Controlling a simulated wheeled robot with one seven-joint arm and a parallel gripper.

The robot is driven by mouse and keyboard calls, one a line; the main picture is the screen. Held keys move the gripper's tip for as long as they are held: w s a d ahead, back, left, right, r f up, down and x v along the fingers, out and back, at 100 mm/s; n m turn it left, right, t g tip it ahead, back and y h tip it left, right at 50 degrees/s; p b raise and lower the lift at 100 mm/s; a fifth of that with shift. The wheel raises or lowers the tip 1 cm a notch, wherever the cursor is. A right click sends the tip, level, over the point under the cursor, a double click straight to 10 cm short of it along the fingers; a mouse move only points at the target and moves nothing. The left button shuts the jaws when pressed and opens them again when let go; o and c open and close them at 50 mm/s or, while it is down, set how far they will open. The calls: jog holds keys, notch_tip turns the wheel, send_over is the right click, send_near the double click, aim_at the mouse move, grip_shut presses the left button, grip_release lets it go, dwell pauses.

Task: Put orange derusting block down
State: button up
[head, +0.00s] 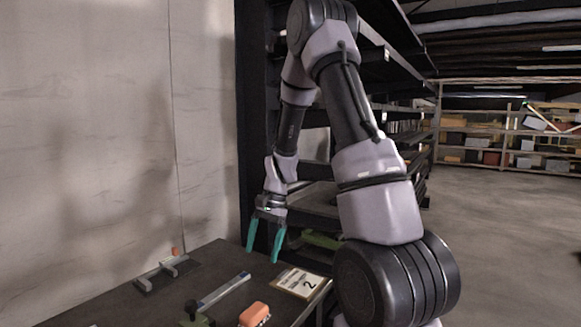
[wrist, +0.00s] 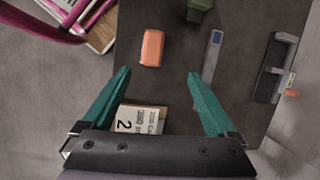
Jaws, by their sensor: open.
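The orange derusting block (head: 254,314) lies on the dark table at its front, near the bottom edge of the head view. It also shows in the wrist view (wrist: 152,48), lying flat beyond my fingertips. My gripper (head: 264,256) has teal fingers spread wide and pointing down above the table's far right part. In the wrist view my gripper (wrist: 160,78) is open, with nothing between its fingers. The block is apart from both fingers.
The dark table (head: 100,305) also carries a number 2 card (head: 302,283), a grey-blue bar (head: 224,291), a green item (head: 192,316) and a metal fixture (head: 162,272). A wall stands left and a dark shelf rack (head: 252,120) behind. Bare table lies between the items.

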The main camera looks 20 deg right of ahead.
jog(key=s+r+n+t, duration=0.1)
jog(key=s+r+t, duration=0.15)
jog(key=r, duration=0.65)
jog(key=s+r+n+t, duration=0.1)
jog(key=s+r+n, duration=0.15)
jog(key=r, duration=0.55)
jog(key=s+d+r+n+t+h, duration=0.1)
jog(key=s+r+t, duration=0.4)
jog(key=s+r, duration=0.6)
jog(key=shift+s+d+r+n+h, duration=0.3)
jog(key=shift+s+d+r+n, duration=0.1)
jog(key=shift+s+n, duration=0.45)
jog(key=shift+s, duration=0.1)
